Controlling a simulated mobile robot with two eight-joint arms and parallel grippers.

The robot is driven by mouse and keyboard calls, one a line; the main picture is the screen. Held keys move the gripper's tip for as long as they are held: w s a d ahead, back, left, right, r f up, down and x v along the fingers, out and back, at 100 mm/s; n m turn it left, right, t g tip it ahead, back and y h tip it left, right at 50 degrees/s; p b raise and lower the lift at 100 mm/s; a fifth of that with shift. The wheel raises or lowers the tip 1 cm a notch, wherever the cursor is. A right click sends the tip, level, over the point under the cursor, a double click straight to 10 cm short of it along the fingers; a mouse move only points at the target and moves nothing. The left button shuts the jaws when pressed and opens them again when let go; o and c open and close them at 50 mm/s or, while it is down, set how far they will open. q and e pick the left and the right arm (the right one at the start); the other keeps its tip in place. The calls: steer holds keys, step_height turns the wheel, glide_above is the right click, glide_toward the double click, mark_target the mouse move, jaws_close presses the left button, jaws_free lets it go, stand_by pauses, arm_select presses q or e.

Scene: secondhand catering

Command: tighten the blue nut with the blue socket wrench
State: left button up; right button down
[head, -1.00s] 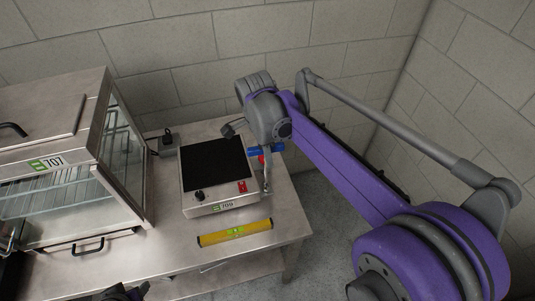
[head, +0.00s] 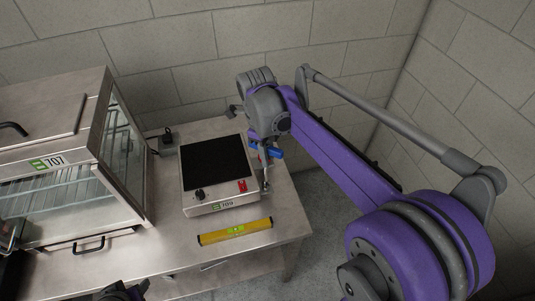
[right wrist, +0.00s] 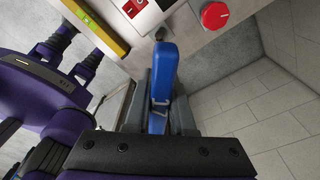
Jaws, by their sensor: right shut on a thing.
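My right gripper (head: 265,160) reaches down at the right end of the bench, beside the hot plate unit. It is shut on the blue socket wrench (head: 277,153), whose blue handle (right wrist: 160,75) fills the middle of the right wrist view. A grey metal end hangs below the gripper in the head view. In the right wrist view the far end of the wrench is close to a small dark fitting on the unit's metal face; I cannot tell whether they touch. I cannot make out the blue nut. A dark part at the bottom edge of the head view may be my left gripper (head: 122,291).
The hot plate unit (head: 190,206) has a black top and a red switch. A red knob (right wrist: 214,15) is close right of the wrench. A yellow spirit level (head: 235,232) lies in front. A glass-sided cabinet (head: 105,217) stands left. A block wall is behind.

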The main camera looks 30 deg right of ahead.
steer(key=m, duration=0.3)
steer(key=shift+a, duration=0.1)
arm_select(q)
steer(key=shift+w+r, duration=0.1)
steer(key=shift+r, duration=0.05)
arm_select(e)
steer(key=shift+r, duration=0.15)
arm_select(q)
steer(key=shift+w+r+p, duration=0.25)
steer(key=shift+r+p, duration=0.1)
steer(key=shift+r, duration=0.15)
steer(key=shift+w+r+p, duration=0.2)
steer(key=shift+r+p, duration=0.15)
steer(key=shift+r, duration=0.15)
arm_select(e)
steer(key=shift+r, duration=1.35)
